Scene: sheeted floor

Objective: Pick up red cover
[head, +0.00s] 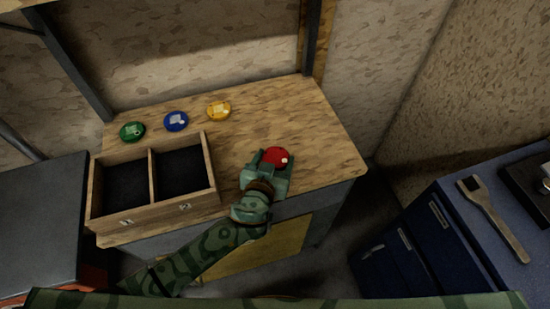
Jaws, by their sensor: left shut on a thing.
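The red cover (276,156) is a round red piece with a small pale mark, at the right-middle of the wooden table. My left gripper (268,166) reaches it from the front and is shut on it. The gripper hides the cover's lower edge, and I cannot tell whether the cover still touches the tabletop. My right gripper is not in view.
Green (132,131), blue (176,121) and yellow (219,111) discs lie behind a two-compartment wooden box (211,170) on the table (325,140). A blue cabinet (430,230) with a wrench (490,215) stands at right. The table's right side is clear.

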